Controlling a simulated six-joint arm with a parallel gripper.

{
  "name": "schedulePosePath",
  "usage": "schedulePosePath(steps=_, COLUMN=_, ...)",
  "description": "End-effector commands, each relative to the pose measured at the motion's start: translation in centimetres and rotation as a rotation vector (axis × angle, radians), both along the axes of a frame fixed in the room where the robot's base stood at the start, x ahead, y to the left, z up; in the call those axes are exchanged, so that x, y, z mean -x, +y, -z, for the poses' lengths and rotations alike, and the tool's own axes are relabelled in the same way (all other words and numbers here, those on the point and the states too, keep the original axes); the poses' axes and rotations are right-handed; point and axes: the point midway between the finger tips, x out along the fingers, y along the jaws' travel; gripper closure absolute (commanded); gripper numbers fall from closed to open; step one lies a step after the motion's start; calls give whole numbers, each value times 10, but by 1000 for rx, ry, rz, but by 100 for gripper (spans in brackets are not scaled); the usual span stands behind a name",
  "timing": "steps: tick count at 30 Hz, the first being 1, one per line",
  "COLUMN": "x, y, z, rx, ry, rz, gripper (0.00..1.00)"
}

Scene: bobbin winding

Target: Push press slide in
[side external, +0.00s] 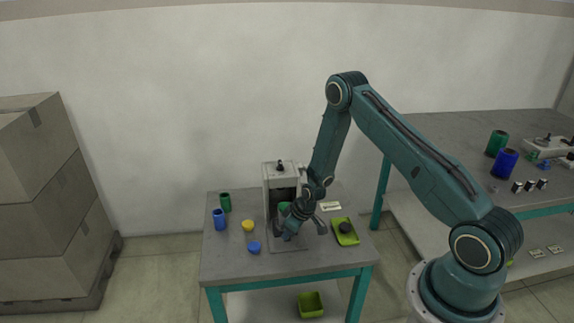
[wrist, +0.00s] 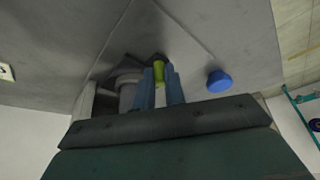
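The grey press (side external: 281,178) stands on the small table with a dark knob on top. My gripper (side external: 287,236) is low in front of it, over the grey base plate, and its wrist hides much of the press's lower front. A green part (side external: 284,208) shows beside the wrist. In the wrist view my two blue-grey fingers (wrist: 161,75) are close together, with a yellow-green part (wrist: 159,67) at their tips. I cannot tell whether they grip it. A grey cylindrical part (wrist: 128,90) is just left of the fingers. The slide itself cannot be made out clearly.
Green (side external: 225,202) and blue (side external: 220,219) spools, a yellow piece (side external: 248,225) and a blue cap (side external: 254,247) lie left of the press. A green tray (side external: 345,232) with a dark round piece is at right. The table's front strip is clear.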

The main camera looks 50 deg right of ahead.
Motion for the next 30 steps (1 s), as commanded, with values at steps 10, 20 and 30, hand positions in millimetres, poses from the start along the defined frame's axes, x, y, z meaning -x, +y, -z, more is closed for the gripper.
schedulePosePath(steps=10, x=-8, y=-8, z=0, rx=0, ry=-1, rz=1, gripper=100)
schedulePosePath(steps=20, x=-28, y=-29, z=1, rx=-1, ry=2, rz=0, gripper=100)
schedulePosePath(steps=30, x=-29, y=-29, z=0, rx=1, ry=2, rz=-1, gripper=80)
